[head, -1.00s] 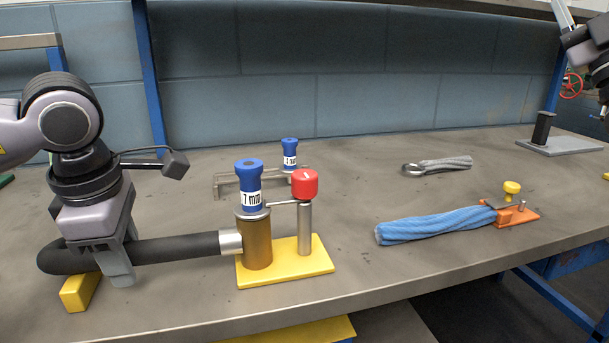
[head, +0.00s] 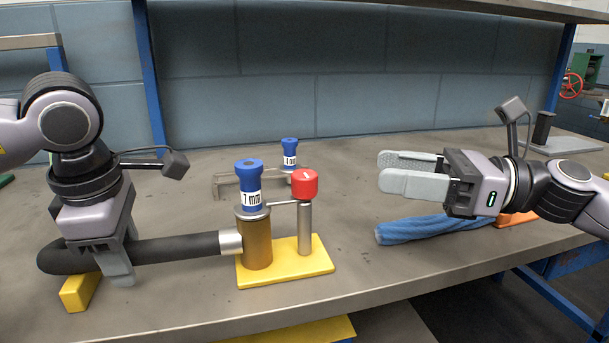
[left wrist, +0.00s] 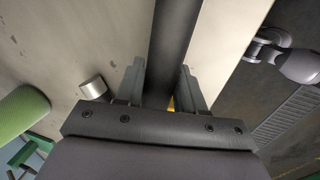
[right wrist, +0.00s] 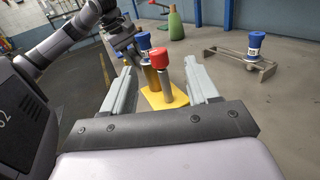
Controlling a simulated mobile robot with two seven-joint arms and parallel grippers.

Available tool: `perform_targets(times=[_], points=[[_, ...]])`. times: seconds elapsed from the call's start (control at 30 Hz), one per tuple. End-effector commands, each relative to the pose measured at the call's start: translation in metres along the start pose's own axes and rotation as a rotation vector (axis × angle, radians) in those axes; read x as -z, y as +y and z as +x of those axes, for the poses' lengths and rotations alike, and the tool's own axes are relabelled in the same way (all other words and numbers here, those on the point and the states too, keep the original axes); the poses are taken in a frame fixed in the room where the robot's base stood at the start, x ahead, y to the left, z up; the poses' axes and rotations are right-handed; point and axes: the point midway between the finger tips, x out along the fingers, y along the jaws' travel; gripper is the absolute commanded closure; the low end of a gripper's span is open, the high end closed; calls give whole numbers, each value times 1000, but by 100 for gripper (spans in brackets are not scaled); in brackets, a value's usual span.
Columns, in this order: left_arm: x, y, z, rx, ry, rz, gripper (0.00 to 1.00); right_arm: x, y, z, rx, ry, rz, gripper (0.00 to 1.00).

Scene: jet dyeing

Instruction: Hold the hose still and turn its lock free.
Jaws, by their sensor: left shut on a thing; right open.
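The black hose (head: 180,248) lies along the bench and ends in a metal collar at a brass cylinder (head: 257,245) on a yellow base plate (head: 318,262). A blue cap marked "7 mm" (head: 250,185) tops the cylinder. A red knob (head: 305,184) stands on a grey post beside it, with a thin rod between post and cylinder. My left gripper (head: 118,272) is shut around the hose, left of the collar; its fingers flank the hose in the left wrist view (left wrist: 163,90). My right gripper (head: 400,172) is open and empty, right of the red knob, pointing left. The right wrist view shows the red knob (right wrist: 160,59) between its fingers, farther off.
A second blue-capped piece (head: 289,152) stands behind on a metal bracket. A blue cloth roll (head: 415,229) lies below my right gripper, partly hidden. A yellow block (head: 78,293) is under the hose at left. Bench between knob and right gripper is clear.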

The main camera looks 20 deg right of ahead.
Motion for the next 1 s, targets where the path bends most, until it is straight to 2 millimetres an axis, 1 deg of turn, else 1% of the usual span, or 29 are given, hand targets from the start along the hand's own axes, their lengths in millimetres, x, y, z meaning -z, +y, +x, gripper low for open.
perform_targets(times=[0.03,0.1,0.23,0.37,1.0], points=[[0,0,0,0,0,0,93,6,2,-1,-6,20,-15,41],[0,0,0,0,0,0,93,12,4,-1,-13,37,-27,41],[0,0,0,0,-1,1,93,15,6,4,-18,45,-34,41],[0,0,0,0,-1,1,93,15,6,16,-19,42,-33,41],[0,0,0,0,-1,0,93,17,7,96,-18,42,-31,41]])
